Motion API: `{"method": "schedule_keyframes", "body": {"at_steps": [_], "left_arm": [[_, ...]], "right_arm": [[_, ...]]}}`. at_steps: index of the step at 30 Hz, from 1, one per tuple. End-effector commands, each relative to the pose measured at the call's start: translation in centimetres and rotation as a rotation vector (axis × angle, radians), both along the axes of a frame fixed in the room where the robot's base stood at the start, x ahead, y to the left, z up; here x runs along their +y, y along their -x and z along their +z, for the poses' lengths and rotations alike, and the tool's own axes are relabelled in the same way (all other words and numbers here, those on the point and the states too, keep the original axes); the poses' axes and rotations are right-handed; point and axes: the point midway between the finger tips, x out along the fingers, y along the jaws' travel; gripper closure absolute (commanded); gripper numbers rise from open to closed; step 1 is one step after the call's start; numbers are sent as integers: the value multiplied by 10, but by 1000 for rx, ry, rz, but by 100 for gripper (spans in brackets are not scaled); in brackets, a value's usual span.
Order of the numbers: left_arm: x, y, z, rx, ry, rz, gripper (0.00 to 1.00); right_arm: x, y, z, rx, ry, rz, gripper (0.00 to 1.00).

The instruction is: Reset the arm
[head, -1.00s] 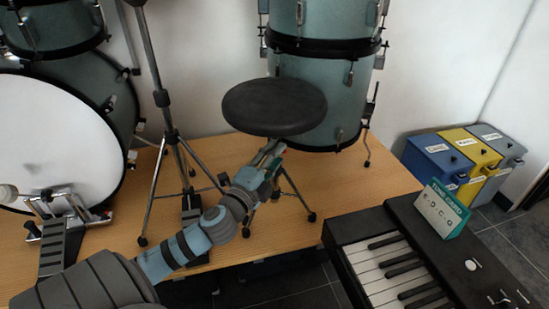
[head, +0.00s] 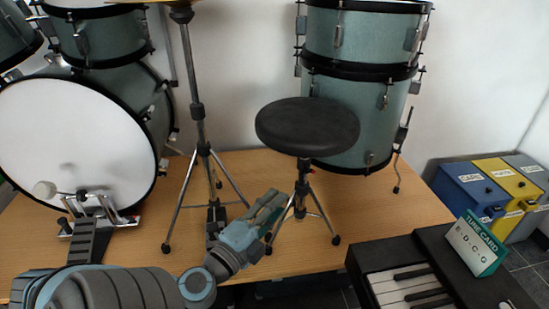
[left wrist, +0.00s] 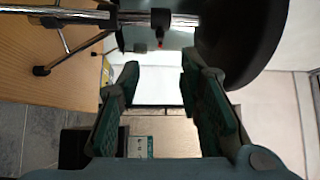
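My left arm reaches in from the lower left of the head view. Its gripper (head: 274,200) is beside the tripod stand of the round black stool (head: 307,127), below the seat. In the left wrist view the two fingers (left wrist: 160,72) stand apart with nothing between them, so the gripper is open and empty. The stool's seat (left wrist: 240,45) fills the upper right there, and its metal stand crosses the top. My right arm and gripper are in neither view.
A wooden platform (head: 130,247) carries the drum kit with its white bass drum (head: 75,140) and a cymbal stand (head: 200,130). A keyboard (head: 400,285) with a tune card (head: 474,245) is at lower right. Labelled blue, yellow and grey bins (head: 470,190) stand behind it.

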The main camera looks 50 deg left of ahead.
Motion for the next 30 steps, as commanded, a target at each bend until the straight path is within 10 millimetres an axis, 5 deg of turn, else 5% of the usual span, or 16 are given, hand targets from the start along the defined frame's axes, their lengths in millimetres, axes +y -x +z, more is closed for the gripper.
{"method": "schedule_keyframes", "body": {"at_steps": [13,16,18,20,24,29,30], "left_arm": [[14,5,-10,21,82,83,67],[40,26,-49,105,314,297,67],[45,50,-94,215,526,470,67],[34,72,-133,330,700,587,67],[-26,114,-196,604,1017,730,67],[-114,145,-224,903,1287,746,67],[-111,142,-242,919,1279,763,67]], "right_arm": [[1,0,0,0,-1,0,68],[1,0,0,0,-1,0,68],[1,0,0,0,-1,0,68],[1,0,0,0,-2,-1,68],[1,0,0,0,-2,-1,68],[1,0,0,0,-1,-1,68],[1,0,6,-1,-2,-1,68]]}}
